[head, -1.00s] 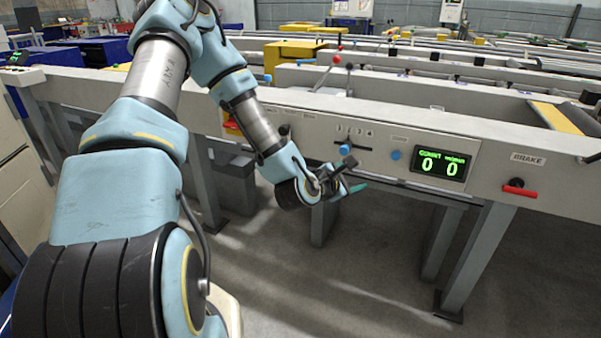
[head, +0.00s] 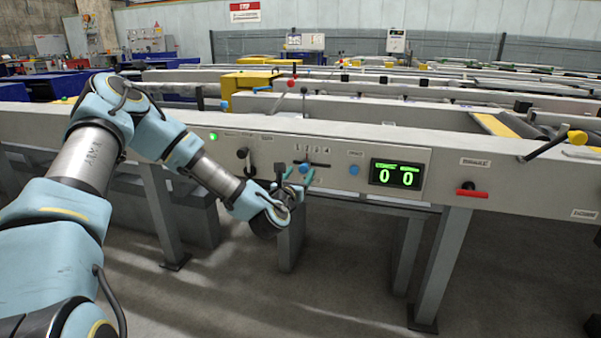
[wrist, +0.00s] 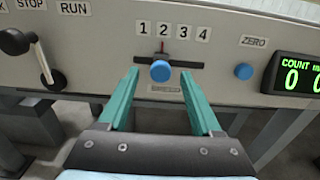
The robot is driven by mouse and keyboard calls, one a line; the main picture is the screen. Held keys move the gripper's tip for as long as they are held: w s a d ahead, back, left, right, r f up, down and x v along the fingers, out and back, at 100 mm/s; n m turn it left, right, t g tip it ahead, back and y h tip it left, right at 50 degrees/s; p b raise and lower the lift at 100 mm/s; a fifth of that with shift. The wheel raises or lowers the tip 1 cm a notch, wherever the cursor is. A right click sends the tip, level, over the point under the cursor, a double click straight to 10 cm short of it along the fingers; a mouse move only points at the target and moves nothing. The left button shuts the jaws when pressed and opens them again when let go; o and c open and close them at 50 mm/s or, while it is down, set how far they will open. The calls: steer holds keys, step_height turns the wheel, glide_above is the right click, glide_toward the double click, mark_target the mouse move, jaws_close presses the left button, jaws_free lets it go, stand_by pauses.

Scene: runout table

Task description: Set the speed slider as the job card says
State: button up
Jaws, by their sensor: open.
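The speed slider is a round blue knob (wrist: 160,71) in a dark horizontal slot (wrist: 188,65) on the grey panel. Its red pointer sits under the 2 of the 1 to 4 scale (wrist: 173,31). The knob also shows in the head view (head: 303,168). My gripper (wrist: 160,77) is open, with one teal finger to the left of the knob and one to the right. Gaps show on both sides in the wrist view, and the fingers do not grip it. My gripper (head: 299,175) is low in front of the panel in the head view. I cannot make out a job card.
A blue ZERO button (wrist: 243,71) and a green count display (head: 397,174), reading 0 and 0, are to the right. A black-knobbed STOP/RUN lever (wrist: 42,60) is to the left. A red brake handle (head: 471,192) is farther right.

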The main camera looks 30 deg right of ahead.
steer(key=shift+x, duration=0.85)
steer(key=shift+c, duration=0.2)
jaws_close()
steer(key=shift+s+d, duration=0.1)
stand_by(0.6)
